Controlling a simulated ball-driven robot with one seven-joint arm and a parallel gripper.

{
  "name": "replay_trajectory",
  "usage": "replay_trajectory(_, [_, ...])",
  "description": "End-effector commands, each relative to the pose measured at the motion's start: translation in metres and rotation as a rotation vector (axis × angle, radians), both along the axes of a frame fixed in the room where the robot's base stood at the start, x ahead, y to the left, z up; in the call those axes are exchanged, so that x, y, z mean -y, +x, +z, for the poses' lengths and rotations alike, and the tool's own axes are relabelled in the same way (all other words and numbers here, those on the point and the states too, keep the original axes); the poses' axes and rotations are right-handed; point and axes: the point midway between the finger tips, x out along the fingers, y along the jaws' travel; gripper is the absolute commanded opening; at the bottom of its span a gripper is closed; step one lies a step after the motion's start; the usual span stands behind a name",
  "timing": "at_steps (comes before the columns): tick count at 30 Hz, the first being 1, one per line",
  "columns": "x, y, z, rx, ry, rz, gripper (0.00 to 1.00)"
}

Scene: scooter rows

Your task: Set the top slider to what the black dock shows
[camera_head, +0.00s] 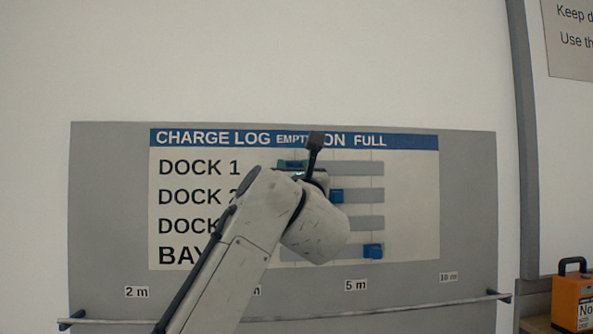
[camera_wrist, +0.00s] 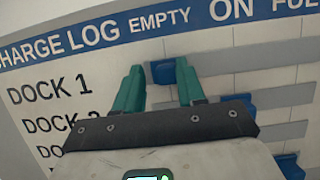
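The charge log board (camera_head: 415,215) has rows DOCK 1, DOCK 2, a partly covered dock row and BAY, under EMPTY, ON and FULL. The top slider (camera_wrist: 162,73) is a blue block on the DOCK 1 row, near the EMPTY column. My gripper (camera_wrist: 160,88) is open, its green fingers on either side of this slider. The right finger overlaps the slider's right part; I cannot tell whether they touch. In the head view my gripper (camera_head: 291,163) is at the left end of the DOCK 1 track and largely hides the slider. No black dock is in view.
The DOCK 2 slider (camera_head: 337,196) sits about under ON, the BAY slider (camera_head: 373,250) about under FULL. My arm hides the third row's left part. A rail (camera_head: 420,306) runs below the board. An orange box (camera_head: 573,300) stands at the right.

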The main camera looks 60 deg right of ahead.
Motion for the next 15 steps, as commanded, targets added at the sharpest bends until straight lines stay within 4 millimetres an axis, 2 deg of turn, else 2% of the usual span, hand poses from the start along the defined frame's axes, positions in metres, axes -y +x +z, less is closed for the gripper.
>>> replay_trajectory(3, [0.000,0.000,0.000,0.000,0.000,0.000,0.49])
replay_trajectory(11, [0.000,-0.002,-0.001,0.002,0.000,-0.003,0.49])
replay_trajectory(15, [-0.010,-0.010,-0.008,0.004,0.001,-0.002,0.49])
